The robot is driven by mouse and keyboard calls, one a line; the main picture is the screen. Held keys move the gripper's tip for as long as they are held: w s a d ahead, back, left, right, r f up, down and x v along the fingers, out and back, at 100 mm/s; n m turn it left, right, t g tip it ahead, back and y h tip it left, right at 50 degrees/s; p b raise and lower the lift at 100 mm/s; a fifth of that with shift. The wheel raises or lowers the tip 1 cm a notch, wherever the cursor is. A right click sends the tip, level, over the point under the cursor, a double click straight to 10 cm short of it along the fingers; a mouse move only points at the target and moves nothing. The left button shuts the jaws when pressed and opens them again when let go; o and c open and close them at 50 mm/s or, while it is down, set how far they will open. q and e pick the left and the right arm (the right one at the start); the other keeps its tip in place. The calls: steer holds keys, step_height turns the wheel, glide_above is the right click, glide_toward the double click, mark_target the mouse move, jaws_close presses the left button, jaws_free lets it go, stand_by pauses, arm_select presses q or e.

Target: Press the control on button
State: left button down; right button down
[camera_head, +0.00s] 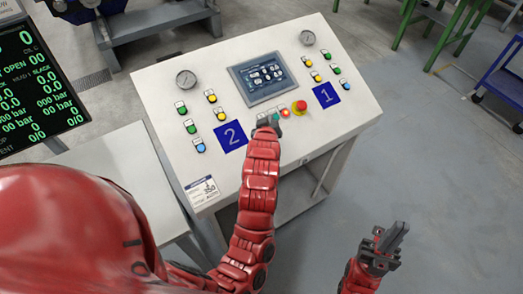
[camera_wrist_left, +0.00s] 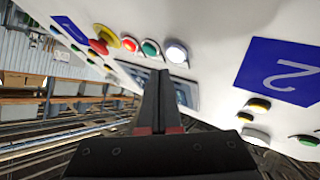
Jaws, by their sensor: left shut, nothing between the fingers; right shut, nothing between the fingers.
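The white sloped control panel (camera_head: 345,110) carries a row of buttons below its screen. In the left wrist view this row shows a white button (camera_wrist_left: 176,54), a green button (camera_wrist_left: 150,47), a red button (camera_wrist_left: 129,44) and a red emergency stop (camera_wrist_left: 103,45) on a yellow ring. The labels are too small to read, so I cannot tell which is control on. My left gripper (camera_head: 267,123) is shut and empty at the row's left end; its fingertips (camera_wrist_left: 160,74) point towards the white and green buttons. Contact is unclear. My right gripper (camera_head: 397,236) is shut and empty, away from the panel.
A touch screen (camera_head: 263,77) sits above the row. Blue plates marked 2 (camera_head: 231,137) and 1 (camera_head: 326,95) flank it, with several coloured buttons and two gauges. A dark monitor (camera_head: 38,95) stands at the left.

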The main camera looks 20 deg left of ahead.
arm_select(q)
steer(key=r, duration=0.1)
steer(key=s+d+r+p, duration=0.1)
steer(key=r, duration=0.1)
steer(key=d+r+p, duration=0.1)
steer(key=r, duration=0.1)
steer(key=shift+s+r, duration=0.1)
steer(key=shift+s, duration=0.15)
stand_by(1.0)
